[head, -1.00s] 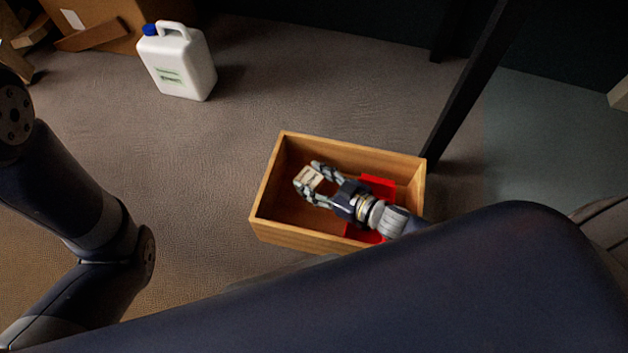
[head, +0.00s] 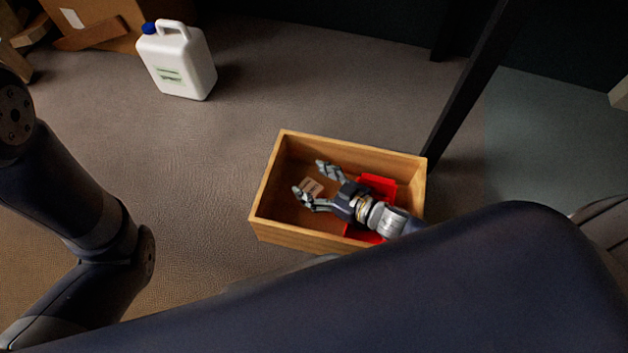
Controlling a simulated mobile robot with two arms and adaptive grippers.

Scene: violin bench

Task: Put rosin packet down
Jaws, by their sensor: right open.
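My right gripper (head: 309,182) reaches into the box from the right. My left gripper is outside the head view; only part of my left arm shows at the left.
A red object (head: 377,186) lies in the right part of the box, partly hidden under my right wrist. A dark post (head: 468,85) stands at the box's back right corner. A white jug (head: 178,62) with a blue cap and cardboard (head: 98,22) stand at the back left.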

